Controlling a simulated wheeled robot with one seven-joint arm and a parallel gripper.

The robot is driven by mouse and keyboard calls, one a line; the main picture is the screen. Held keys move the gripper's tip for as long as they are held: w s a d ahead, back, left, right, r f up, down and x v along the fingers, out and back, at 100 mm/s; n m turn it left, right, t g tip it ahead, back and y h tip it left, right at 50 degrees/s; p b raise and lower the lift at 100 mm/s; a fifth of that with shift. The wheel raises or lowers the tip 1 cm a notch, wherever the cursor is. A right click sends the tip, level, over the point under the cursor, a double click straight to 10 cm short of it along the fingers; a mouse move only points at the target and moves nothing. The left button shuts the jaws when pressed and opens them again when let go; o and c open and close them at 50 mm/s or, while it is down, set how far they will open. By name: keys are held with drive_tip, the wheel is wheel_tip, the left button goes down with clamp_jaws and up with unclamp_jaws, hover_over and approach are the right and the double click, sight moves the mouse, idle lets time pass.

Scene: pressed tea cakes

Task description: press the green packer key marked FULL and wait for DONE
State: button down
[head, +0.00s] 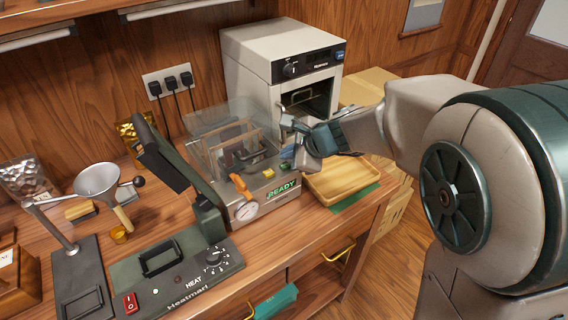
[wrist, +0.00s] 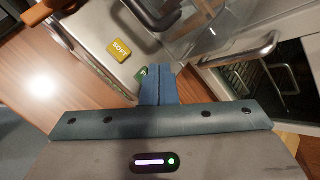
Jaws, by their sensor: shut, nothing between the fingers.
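The packer (head: 246,212) stands on the bench with a clear cover and a display (head: 283,189) reading READY in green. Its yellow key shows on the top in the head view (head: 268,173) and reads SOFT in the wrist view (wrist: 119,51). A green key (wrist: 140,74) shows beside my fingertips in the wrist view, mostly hidden by them, so its full marking cannot be read. My gripper (wrist: 158,68) is shut and empty, its blue fingertips at the green key. I cannot tell whether they touch it. In the head view my gripper (head: 287,154) is over the packer's right end.
A wooden tray (head: 345,186) on a green mat lies right of the packer. A white oven (head: 262,58) stands behind. The Heatmari sealer (head: 188,268), with a raised arm, and a funnel stand (head: 97,180) are at the left.

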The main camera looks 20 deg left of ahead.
sight(288, 170)
drive_tip(key=shift+f, duration=0.1)
idle(0.4)
drive_tip(key=shift+f+b, duration=0.35)
drive_tip(key=shift+b, duration=0.1)
drive_tip(key=shift+f+b, duration=0.5)
idle(0.5)
drive_tip(key=shift+r, duration=0.1)
drive_tip(key=shift+r+p, duration=0.8)
drive_tip(key=shift+r, duration=0.05)
wheel_tip(288, 170, up, 5)
drive_tip(key=p, duration=0.4)
